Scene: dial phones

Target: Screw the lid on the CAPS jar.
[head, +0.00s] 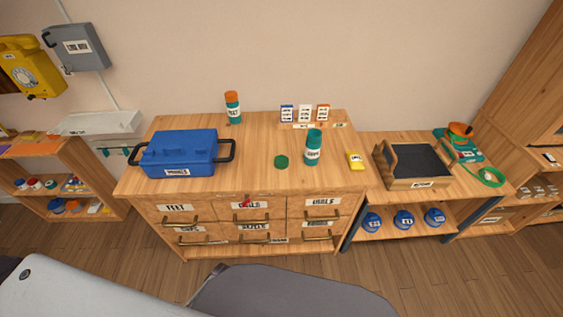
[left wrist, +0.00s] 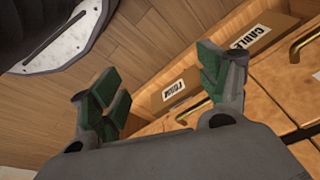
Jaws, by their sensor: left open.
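The teal CAPS jar (head: 313,154) stands upright on the wooden drawer cabinet, right of centre, in the head view. A round green lid (head: 281,162) lies flat on the cabinet top, just left of the jar and apart from it. The jar's mouth is too small to make out. My left gripper (left wrist: 160,92) shows only in the left wrist view. Its green-padded fingers are wide apart with nothing between them, in front of labelled drawers. The jar and lid are not in that view. My right gripper is in neither view.
A blue toolbox (head: 180,153) stands left on the cabinet top (head: 245,182). An orange-lidded jar (head: 233,107) and small cards (head: 305,114) stand behind. A yellow box (head: 355,161) lies right of the CAPS jar. The front middle of the top is clear. Drawer handles (head: 251,219) stick out.

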